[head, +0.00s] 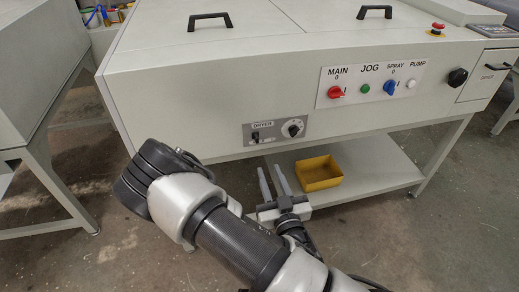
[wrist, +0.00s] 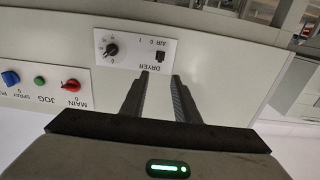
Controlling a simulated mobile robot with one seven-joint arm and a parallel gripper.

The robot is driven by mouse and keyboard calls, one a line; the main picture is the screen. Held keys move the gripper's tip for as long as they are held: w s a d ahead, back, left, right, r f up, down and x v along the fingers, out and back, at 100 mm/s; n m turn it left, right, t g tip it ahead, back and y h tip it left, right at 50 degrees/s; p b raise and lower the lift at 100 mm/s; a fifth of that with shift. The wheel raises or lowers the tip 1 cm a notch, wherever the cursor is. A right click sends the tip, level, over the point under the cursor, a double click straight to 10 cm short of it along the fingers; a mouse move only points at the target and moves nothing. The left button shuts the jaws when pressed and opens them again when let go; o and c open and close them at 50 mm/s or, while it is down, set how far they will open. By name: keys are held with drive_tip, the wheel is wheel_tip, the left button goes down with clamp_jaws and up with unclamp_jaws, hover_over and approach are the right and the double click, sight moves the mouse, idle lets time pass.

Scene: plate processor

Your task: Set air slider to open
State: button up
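The dryer panel (head: 275,131) is a grey plate on the front of the machine, with a small black air slider (head: 255,137) at its left and a round knob (head: 292,128) at its right. In the wrist view the panel appears upside down, and the air slider (wrist: 160,56) shows just beyond the fingertips, roughly in line with the gap between them. The slider's exact setting is too small to tell. My gripper (head: 271,170) is open and empty, below the panel in the head view and apart from it. Its fingers (wrist: 161,75) point toward the panel in the wrist view.
A white control panel (head: 376,80) with a red main switch (head: 335,92), a green jog button (head: 365,90) and a blue spray switch (head: 390,88) is to the right. A yellow bin (head: 319,173) stands on the lower shelf (head: 375,170). Another grey machine (head: 40,80) stands at left.

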sight(257, 140)
drive_tip(key=b+x, duration=0.1)
drive_tip(key=x, duration=1.2)
drive_tip(key=shift+w+a, duration=0.1)
drive_tip(key=shift+w, duration=0.2)
drive_tip(key=shift+c, duration=0.4)
clamp_jaws()
